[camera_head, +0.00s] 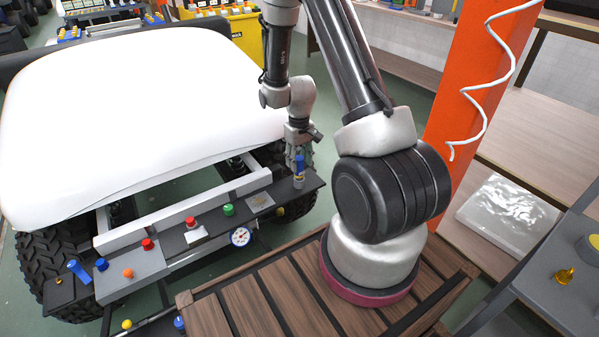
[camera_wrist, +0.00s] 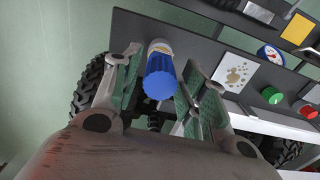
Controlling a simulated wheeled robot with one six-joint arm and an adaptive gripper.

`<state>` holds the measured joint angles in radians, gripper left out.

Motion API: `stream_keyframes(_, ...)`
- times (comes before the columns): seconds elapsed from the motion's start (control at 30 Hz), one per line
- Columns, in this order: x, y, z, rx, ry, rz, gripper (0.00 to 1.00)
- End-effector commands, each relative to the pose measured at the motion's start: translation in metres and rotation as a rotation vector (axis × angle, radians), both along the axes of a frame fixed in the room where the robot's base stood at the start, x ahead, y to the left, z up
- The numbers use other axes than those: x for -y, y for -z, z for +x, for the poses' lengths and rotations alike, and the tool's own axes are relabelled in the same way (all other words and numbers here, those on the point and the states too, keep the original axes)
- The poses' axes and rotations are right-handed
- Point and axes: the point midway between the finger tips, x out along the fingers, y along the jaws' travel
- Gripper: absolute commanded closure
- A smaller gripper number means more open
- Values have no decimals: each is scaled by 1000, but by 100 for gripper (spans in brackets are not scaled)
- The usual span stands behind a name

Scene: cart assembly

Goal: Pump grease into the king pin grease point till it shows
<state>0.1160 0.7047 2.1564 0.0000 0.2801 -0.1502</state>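A blue-and-white cylinder with a blue cap (camera_head: 299,172) stands at the right end of the dark shelf on the cart's front; whether it is the grease pump I cannot tell. In the wrist view the blue cap (camera_wrist: 159,86) lies between my gripper's two green-padded fingers. My gripper (camera_head: 298,150) is open around it, with a gap on the right side. I cannot tell which point is the king pin grease point. No grease is visible.
The shelf also bears a green button (camera_head: 228,209), red buttons (camera_head: 191,222), a dial gauge (camera_head: 240,237) and a stained card (camera_wrist: 239,73). A blue tool (camera_head: 78,271) lies at its left end. The cart's white body (camera_head: 140,95) and an orange post (camera_head: 470,90) flank my arm.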

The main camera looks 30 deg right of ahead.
Motion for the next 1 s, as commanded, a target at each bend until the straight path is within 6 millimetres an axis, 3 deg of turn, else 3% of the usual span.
stream_keyframes(0.03, 0, 0, 0, 0, 0, 0, 70)
stream_keyframes(0.2, 0, 0, 0, 0, 0, 0, 96)
stream_keyframes(0.37, 0, -4, 0, 1, 0, 0, 96)
stream_keyframes(0.8, 0, -56, 1, 2, 0, 0, 96)
stream_keyframes(1.0, 0, -62, 0, -1, 0, 0, 96)
